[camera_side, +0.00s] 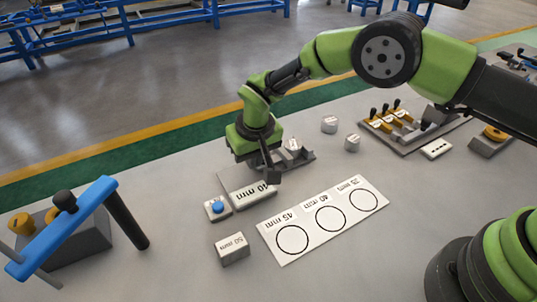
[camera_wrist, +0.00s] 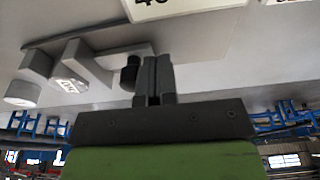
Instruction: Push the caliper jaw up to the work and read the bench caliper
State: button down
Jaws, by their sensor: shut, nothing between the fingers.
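The bench caliper (camera_side: 298,158) is a grey base with raised jaws, partly hidden behind my gripper in the side view. Its jaws (camera_wrist: 90,62) show at the left in the wrist view, with a small labelled grey piece (camera_wrist: 70,82) between or beside them. A dark knob (camera_wrist: 131,72) stands just left of my fingers; I cannot tell if they touch. My gripper (camera_side: 272,176) is shut and empty, low over the caliper; its fingers also show in the wrist view (camera_wrist: 154,75). A white plate (camera_side: 254,193) reading "40 mm" lies in front.
A blue button (camera_side: 217,207) sits left of the plate. A card (camera_side: 309,222) with circles marked 45, 40 and 35 mm lies in front, a "50 mm" block (camera_side: 232,249) nearby. Two grey pieces (camera_side: 329,124) (camera_side: 352,142) stand behind. A blue-handled fixture (camera_side: 65,232) stands left.

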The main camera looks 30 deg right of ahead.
jog(key=shift+a, duration=0.2)
jog(key=shift+r, duration=0.2)
notch_tip(320, 180, up, 7)
jog(key=shift+f, duration=0.2)
dwell(0.5)
